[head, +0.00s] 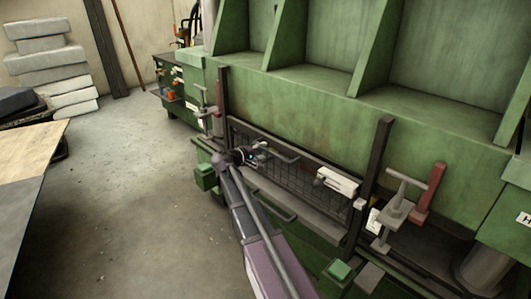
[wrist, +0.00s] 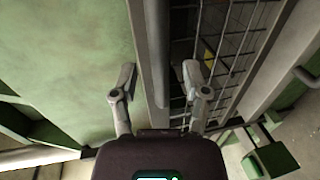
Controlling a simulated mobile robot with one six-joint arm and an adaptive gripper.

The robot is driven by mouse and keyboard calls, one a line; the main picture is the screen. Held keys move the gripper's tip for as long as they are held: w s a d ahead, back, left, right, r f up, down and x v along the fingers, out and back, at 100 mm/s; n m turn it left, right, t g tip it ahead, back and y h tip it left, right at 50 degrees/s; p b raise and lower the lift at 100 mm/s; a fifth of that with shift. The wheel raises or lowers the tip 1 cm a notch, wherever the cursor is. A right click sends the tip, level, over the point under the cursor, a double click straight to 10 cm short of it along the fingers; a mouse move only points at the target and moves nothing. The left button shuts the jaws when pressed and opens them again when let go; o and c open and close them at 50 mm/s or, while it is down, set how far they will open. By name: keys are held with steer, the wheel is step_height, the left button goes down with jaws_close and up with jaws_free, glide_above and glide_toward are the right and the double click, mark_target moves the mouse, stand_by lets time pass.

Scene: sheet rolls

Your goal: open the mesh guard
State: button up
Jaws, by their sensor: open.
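The mesh guard (head: 308,183) is a dark wire grid in a dark frame on the front of the green machine, between two dark upright posts. It looks closed, standing upright. A grey handle bar (head: 283,157) sits along its upper part. My gripper (head: 260,153) is at the guard's upper left, close to that bar. In the wrist view my gripper (wrist: 160,80) is open, and a long grey bar (wrist: 154,50) runs between its fingers. I cannot tell whether they touch it. The mesh (wrist: 232,45) shows to the right.
A grey clamp-like fitting (head: 399,205) and a red bar (head: 429,195) stand right of the right post (head: 376,160). A lower rail runs below the mesh. The concrete floor (head: 135,180) at left is clear.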

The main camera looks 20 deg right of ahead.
steer(key=shift+x, duration=1.3)
